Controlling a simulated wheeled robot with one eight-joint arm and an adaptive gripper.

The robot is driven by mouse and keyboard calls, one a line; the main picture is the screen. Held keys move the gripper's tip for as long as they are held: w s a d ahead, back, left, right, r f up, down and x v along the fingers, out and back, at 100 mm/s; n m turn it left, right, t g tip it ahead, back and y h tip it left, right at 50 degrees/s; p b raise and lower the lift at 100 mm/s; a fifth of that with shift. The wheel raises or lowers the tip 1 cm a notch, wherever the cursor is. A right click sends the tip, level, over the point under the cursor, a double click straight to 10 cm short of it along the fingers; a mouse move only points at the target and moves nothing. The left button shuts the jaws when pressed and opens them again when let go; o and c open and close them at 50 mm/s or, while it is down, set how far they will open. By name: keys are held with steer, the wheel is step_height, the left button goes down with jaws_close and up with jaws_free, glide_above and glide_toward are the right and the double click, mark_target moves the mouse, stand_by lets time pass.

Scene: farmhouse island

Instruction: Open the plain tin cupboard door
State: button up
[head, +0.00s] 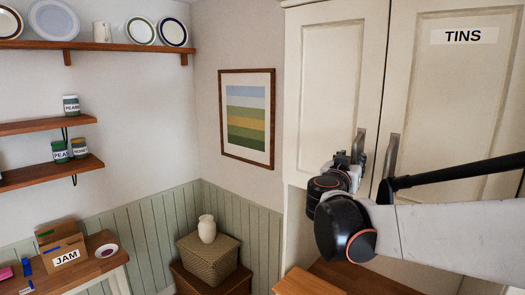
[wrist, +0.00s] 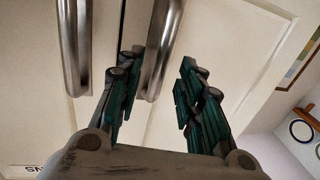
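A cream cupboard has two doors. The left one is plain (head: 330,80) and the right one (head: 450,95) bears a TINS label (head: 464,36). Both look shut. The plain door's metal bar handle (head: 358,142) is partly hidden behind my gripper (head: 345,160). In the wrist view the picture is turned over, and the plain door's handle (wrist: 165,40) shows between the two spread fingers of my gripper (wrist: 159,62). The fingers look open, and I cannot tell whether either touches the handle. The TINS door's handle (wrist: 74,50) is outside the fingers, at left.
The TINS door's handle (head: 389,157) stands close beside the plain one. A wooden surface (head: 340,277) lies below the cupboard. A basket (head: 208,258) with a white vase (head: 207,229) is at left, under a framed picture (head: 247,117). Wall shelves (head: 100,46) are farther left.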

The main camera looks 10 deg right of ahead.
mark_target(352, 160)
steer(key=shift+x, duration=1.75)
jaws_close()
